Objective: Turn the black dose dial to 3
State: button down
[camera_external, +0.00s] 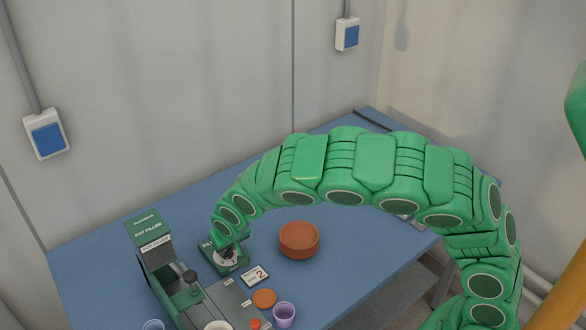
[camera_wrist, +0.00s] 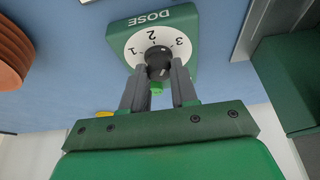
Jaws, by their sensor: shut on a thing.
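The black dose dial (camera_wrist: 159,62) sits on a round white scale marked 1, 2 and 3, on a green box lettered DOSE (camera_wrist: 183,20). In the wrist view the 2 is above the dial, the 1 to its left and the 3 to its right. My gripper (camera_wrist: 160,72) is shut on the dial, one grey finger at each side. I cannot tell which number the dial points to. In the external view the green dose box (camera_external: 233,266) is on the blue table under my gripper (camera_external: 227,252), which hides most of the dial.
A green pot filler (camera_external: 150,232) stands left of the dose box. A card with a 2 (camera_external: 256,276), an orange disc (camera_external: 264,298) and a purple cup (camera_external: 284,311) are in front. A terracotta pot (camera_external: 299,241) stands to the right. The blue table (camera_external: 345,250) is bare beyond it.

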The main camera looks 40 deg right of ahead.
jog(key=shift+a+m+h, duration=0.1)
jog(key=shift+m+h, duration=0.9)
jog(key=shift+m, duration=1.6)
jog(key=c, duration=0.9)
grip_release()
jog(key=shift+g, duration=0.3)
jog(key=shift+a+r, duration=0.1)
jog(key=v, duration=0.7)
jog(key=shift+s+r, duration=0.1)
jog(key=shift+r, duration=0.15)
